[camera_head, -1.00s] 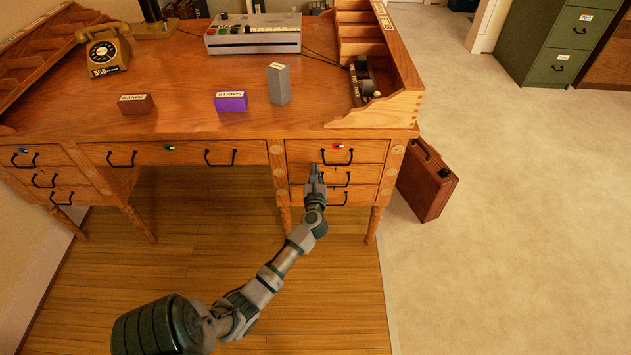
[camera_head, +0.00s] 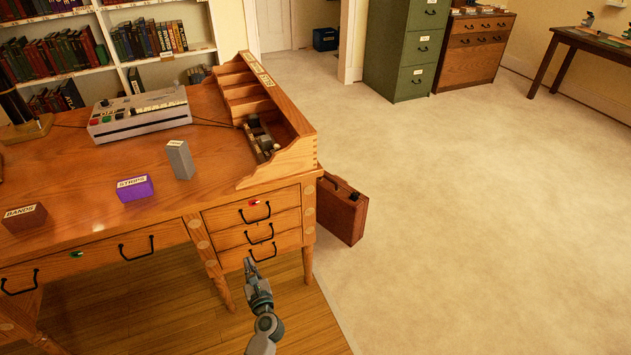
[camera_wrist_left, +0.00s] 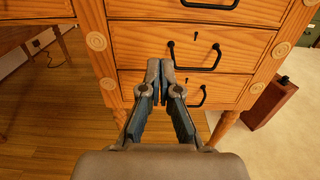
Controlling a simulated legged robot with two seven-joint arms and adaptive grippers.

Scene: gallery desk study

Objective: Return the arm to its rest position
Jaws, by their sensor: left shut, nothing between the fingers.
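My left gripper (camera_head: 251,268) is low in the head view, in front of the right-hand drawers of the wooden desk (camera_head: 60,230). Its fingers are shut and empty. In the left wrist view the gripper (camera_wrist_left: 160,66) points at the drawer stack, its fingertips together near a black handle (camera_wrist_left: 195,55) of the middle drawer (camera_wrist_left: 140,48). I cannot tell whether they touch the drawer front. The drawers look closed. My right gripper is not in view.
A brown briefcase (camera_head: 342,212) stands on the floor beside the desk's right side. The desk top holds a purple box (camera_head: 135,189), a brown box (camera_head: 25,219), a grey block (camera_head: 180,160) and a grey machine (camera_head: 140,113). Carpet at the right is clear.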

